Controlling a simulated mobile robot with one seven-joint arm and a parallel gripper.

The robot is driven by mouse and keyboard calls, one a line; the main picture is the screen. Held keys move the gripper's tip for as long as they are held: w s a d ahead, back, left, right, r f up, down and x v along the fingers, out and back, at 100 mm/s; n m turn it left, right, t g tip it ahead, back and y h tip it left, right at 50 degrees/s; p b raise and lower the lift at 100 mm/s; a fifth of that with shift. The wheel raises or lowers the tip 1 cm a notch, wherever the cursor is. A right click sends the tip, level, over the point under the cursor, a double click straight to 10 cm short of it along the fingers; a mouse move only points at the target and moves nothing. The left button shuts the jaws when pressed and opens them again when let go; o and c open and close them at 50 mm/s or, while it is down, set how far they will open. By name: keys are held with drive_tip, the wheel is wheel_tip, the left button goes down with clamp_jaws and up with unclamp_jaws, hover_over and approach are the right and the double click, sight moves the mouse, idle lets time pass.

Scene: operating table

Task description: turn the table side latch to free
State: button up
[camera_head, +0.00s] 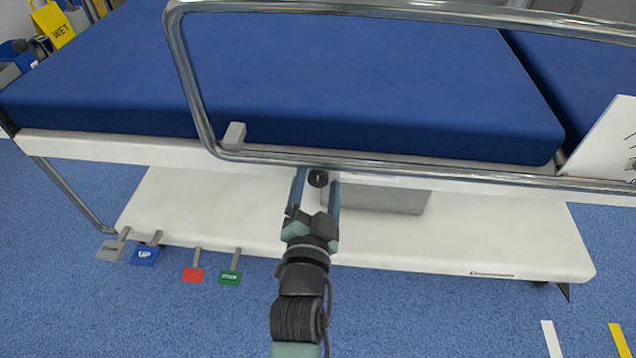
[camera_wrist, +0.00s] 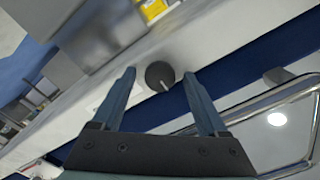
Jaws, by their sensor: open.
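The table side latch (camera_head: 318,178) is a small round dark knob with a pale line on it, on the white side edge of the operating table (camera_head: 80,146). In the wrist view the latch (camera_wrist: 160,76) shows as a dark disc with a light bar across its face. My gripper (camera_head: 318,174) is open, its two blue-grey fingers on either side of the knob. In the wrist view my gripper (camera_wrist: 160,78) has the knob between its fingertips, with a gap on each side. I cannot tell how deep the fingers reach past it.
A chrome side rail (camera_head: 400,164) runs just above the latch. A grey box (camera_head: 385,198) is under the table edge, right of my gripper. Several foot pedals, including a red one (camera_head: 193,275) and a green one (camera_head: 230,277), stand at the lower left. Blue floor lies in front.

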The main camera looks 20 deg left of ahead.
drive_tip(key=shift+c, duration=0.2)
clamp_jaws()
drive_tip(key=shift+n, duration=0.3)
drive_tip(key=n+p, duration=0.1)
drive_tip(key=n, duration=0.2)
drive_tip(key=n+p, duration=0.2)
drive_tip(key=n, duration=0.7)
drive_tip(key=shift+a+n+p, duration=0.1)
drive_tip(key=shift+n+p, duration=0.25)
drive_tip(key=shift+n, duration=0.05)
drive_tip(key=shift+f+n, duration=0.1)
drive_tip(key=shift+n, duration=2.1)
